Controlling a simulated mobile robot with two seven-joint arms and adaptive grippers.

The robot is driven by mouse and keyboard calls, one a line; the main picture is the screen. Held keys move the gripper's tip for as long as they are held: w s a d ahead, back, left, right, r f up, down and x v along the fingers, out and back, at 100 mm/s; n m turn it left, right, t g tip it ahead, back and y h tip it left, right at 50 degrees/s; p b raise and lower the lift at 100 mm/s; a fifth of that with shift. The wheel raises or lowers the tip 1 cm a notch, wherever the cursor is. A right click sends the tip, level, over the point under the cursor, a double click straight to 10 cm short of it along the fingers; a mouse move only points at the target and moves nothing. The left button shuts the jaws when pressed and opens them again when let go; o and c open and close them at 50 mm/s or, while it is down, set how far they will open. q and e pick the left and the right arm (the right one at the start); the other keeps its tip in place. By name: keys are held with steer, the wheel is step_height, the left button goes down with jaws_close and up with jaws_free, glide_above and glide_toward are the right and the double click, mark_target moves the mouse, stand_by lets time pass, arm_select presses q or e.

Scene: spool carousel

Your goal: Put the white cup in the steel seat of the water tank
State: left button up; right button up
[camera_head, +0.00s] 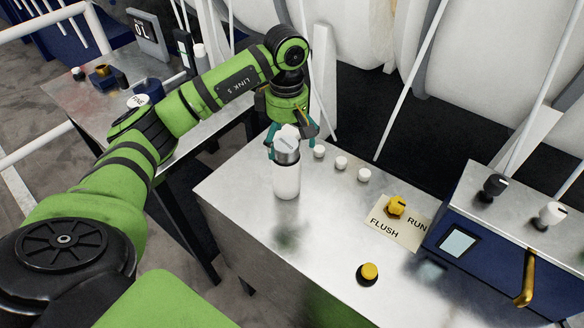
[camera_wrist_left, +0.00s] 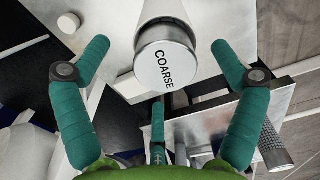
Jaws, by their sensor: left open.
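A white cylinder (camera_head: 286,182) with a steel collar (camera_head: 286,155) stands upright on the steel worktop. In the left wrist view its round end (camera_wrist_left: 167,66) reads COARSE. It may be the white cup; I cannot tell for sure. My left gripper (camera_head: 290,147) is open at the cylinder's upper end, pointing down, with its teal fingers spread around it. In the left wrist view the fingers of my left gripper (camera_wrist_left: 158,48) show gaps on both sides of the cylinder. Contact is not visible. I cannot identify the tank's steel seat. My right gripper is not in view.
Three small white knobs, one of them nearest the cylinder (camera_head: 319,151), line the worktop (camera_head: 240,190). A yellow knob (camera_head: 396,206) sits on a FLUSH/RUN plate. A yellow button (camera_head: 369,273) is in front. A blue box (camera_head: 490,250) with a brass handle (camera_head: 527,275) stands right.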

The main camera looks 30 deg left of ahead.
mark_target(286, 174)
arm_select(q)
steer(key=shift+s+f+p, duration=0.35)
steer(key=shift+f+p, duration=0.25)
steer(key=shift+f, duration=0.05)
steer(key=shift+s+f+p, duration=0.3)
steer(key=shift+f+p, duration=0.25)
steer(key=shift+f, duration=0.05)
steer(key=shift+w+f+p, duration=0.25)
steer(key=shift+f+p, duration=0.05)
steer(key=shift+f, duration=1.2)
steer(key=c, duration=1.6)
steer(key=shift+c, duration=0.6)
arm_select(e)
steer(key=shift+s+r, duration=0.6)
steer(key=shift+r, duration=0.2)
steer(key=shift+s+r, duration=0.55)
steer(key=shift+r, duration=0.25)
arm_select(q)
steer(key=shift+r, duration=0.1)
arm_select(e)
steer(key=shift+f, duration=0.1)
